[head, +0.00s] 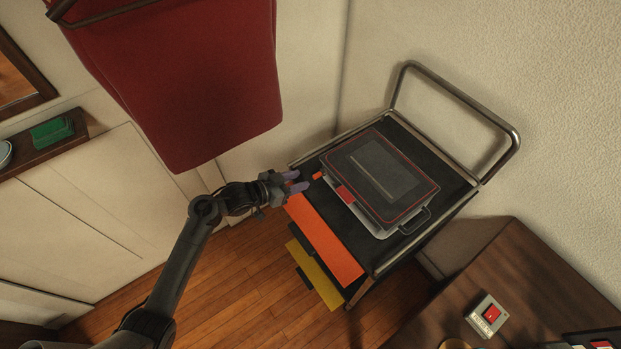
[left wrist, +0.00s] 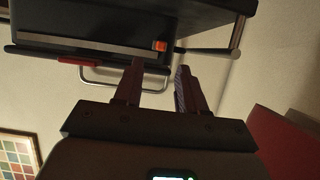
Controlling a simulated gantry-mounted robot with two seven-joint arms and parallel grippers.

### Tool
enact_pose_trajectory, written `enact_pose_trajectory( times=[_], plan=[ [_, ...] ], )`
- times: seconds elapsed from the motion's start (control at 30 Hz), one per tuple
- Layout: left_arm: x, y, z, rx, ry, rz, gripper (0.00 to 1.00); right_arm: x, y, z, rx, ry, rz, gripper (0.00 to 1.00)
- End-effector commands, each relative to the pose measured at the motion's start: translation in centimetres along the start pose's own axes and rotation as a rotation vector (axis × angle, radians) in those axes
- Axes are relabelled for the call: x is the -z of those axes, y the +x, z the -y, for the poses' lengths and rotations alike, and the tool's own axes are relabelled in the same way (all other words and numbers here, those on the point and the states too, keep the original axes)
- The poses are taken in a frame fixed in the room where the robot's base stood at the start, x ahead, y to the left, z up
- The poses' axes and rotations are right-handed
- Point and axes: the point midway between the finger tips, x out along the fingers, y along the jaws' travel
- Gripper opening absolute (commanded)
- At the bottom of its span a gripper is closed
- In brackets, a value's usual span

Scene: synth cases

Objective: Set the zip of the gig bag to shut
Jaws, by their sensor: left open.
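The gig bag (head: 405,180) is a flat dark case with a grey panel and a thin red line around its lid. It lies on the black top of a trolley in the head view. A red tab (head: 345,194) shows at its near left side. A small orange piece (head: 317,175) shows just beyond my left fingertips; I cannot tell whether it is the zip pull. My left gripper (head: 299,181) is open and empty at the trolley's left edge, apart from the bag. In the left wrist view an orange piece (left wrist: 160,45) sits at the end of a pale strip, beyond the fingers.
The trolley has a metal push handle (head: 465,98) at the back right. An orange panel (head: 325,240) and a yellow panel (head: 315,275) jut out on its near side. A red cloth (head: 185,80) hangs at upper left. A wooden table (head: 520,275) stands at lower right.

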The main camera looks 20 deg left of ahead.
Motion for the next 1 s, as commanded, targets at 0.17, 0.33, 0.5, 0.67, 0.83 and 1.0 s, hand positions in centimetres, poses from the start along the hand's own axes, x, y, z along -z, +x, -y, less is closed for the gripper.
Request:
enact_pose_trajectory(
  times=[0.17, 0.33, 0.5, 0.67, 0.83, 1.0],
  plan=[
    [-0.1, 3.0, 0.0, -0.001, -0.002, -0.001, 0.4, -0.3, 1.0, 0.1, 0.001, 0.001, 0.0, 0.43],
    [-0.1, 4.8, 0.0, 0.0, -0.002, 0.0, 0.4, -0.5, 1.5, 0.1, 0.003, 0.004, 0.0, 0.43],
    [-0.1, 5.6, 0.0, 0.0, 0.0, 0.001, 0.4, -0.5, 1.7, 0.2, 0.005, 0.007, 0.0, 0.43],
    [-0.1, 5.7, -0.1, 0.0, 0.0, 0.001, 0.4, -0.5, 1.7, 0.3, 0.007, 0.009, 0.0, 0.43],
    [-0.1, 5.7, -0.1, 0.0, 0.0, 0.001, 0.37, -0.5, 1.7, 0.3, 0.007, 0.009, 0.0, 0.43],
    [-0.1, 5.7, -0.1, 0.0, 0.0, 0.001, 0.11, -0.5, 1.7, 0.3, 0.007, 0.009, 0.0, 0.43]
  ],
)
